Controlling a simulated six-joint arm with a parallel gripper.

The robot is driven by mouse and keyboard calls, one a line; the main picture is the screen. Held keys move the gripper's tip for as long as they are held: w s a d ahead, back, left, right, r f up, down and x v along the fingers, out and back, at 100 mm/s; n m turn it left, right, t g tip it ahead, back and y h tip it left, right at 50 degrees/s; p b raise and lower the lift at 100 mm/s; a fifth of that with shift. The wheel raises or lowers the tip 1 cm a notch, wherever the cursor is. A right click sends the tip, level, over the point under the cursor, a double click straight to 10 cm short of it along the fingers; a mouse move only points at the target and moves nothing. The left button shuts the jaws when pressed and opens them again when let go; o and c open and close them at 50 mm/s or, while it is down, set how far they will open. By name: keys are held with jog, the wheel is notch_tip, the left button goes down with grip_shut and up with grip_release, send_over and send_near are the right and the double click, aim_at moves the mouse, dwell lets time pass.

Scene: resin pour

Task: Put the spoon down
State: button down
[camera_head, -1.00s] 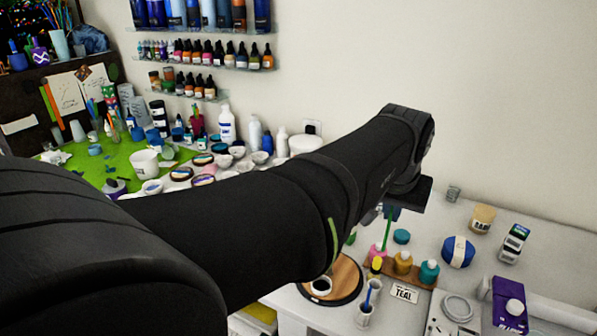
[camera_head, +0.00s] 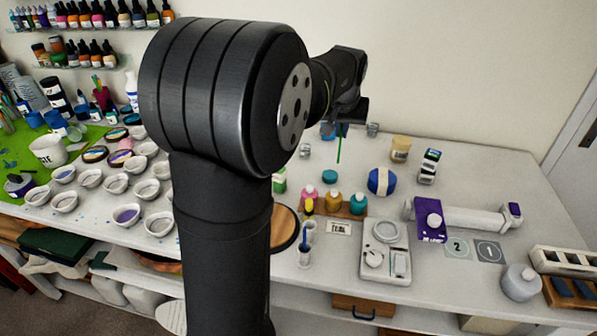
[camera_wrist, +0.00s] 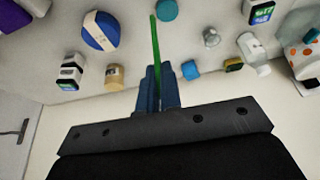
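The spoon shows as a thin green stick (camera_head: 339,150) hanging below my gripper (camera_head: 341,129) at the back of the white table. In the wrist view the green spoon (camera_wrist: 155,45) sticks out from between the blue fingers of my gripper (camera_wrist: 156,85), which are closed around it. I cannot make out the spoon's bowl. It appears held above the table, but I cannot judge its exact height.
Pink, orange and teal bottles (camera_head: 357,204) stand in a wooden rack behind a TEAL label (camera_head: 339,228). The back right table (camera_head: 480,170) is clear.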

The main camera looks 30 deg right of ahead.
jog(key=w+a+f, duration=0.3)
jog(key=w+f, duration=0.8)
jog(key=shift+w+f, duration=0.15)
jog(key=shift+w, duration=0.05)
jog(key=c, duration=1.6)
grip_release()
jog(key=shift+f, duration=0.15)
jog(key=v, duration=1.2)
jog(key=shift+d, duration=0.1)
